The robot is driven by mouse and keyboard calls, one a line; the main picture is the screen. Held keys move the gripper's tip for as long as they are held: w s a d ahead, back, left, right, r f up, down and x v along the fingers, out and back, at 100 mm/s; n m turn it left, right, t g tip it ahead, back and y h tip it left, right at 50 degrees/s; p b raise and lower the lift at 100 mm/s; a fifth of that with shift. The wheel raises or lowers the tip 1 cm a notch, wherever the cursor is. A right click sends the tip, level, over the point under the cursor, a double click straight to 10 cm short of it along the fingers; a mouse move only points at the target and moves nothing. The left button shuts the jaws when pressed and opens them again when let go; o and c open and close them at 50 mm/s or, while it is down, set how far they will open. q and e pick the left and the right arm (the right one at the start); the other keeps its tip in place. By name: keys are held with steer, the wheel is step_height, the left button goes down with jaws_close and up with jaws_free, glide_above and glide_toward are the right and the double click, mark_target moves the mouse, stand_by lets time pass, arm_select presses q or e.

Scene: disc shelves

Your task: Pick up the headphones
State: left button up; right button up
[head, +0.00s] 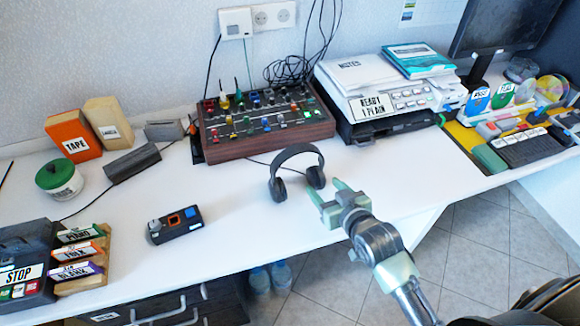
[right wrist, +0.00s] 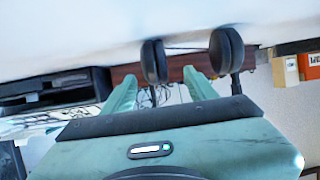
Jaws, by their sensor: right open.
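The black headphones (head: 297,169) stand on the white desk in front of the mixer, band up and ear cups down. My right gripper (head: 338,194) is open and empty, just right of and nearer than the headphones, with its fingers pointing toward them. In the right wrist view the two ear cups of the headphones (right wrist: 154,61) show beyond the fingertips of my right gripper (right wrist: 158,78); I cannot tell whether they touch. My left gripper is in neither view.
Behind the headphones is a wood-sided mixer (head: 265,122). A printer (head: 385,90) with a teal book stands at the back right. A small black device (head: 174,224) lies to the left. The white desk (head: 235,215) is clear around the headphones; its front edge is close.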

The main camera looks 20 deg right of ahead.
mark_target(316, 176)
steer(key=shift+w+f, duration=0.15)
steer(key=shift+w, duration=0.35)
steer(key=shift+w+f, duration=0.15)
steer(key=shift+w, duration=0.15)
steer(key=shift+w+f, duration=0.2)
steer(key=shift+w, duration=0.4)
steer(key=x, duration=0.4)
steer(key=shift+d+f, duration=0.1)
steer(key=shift+d, duration=0.05)
steer(key=shift+w+f, duration=0.1)
steer(key=shift+w, duration=0.1)
jaws_close()
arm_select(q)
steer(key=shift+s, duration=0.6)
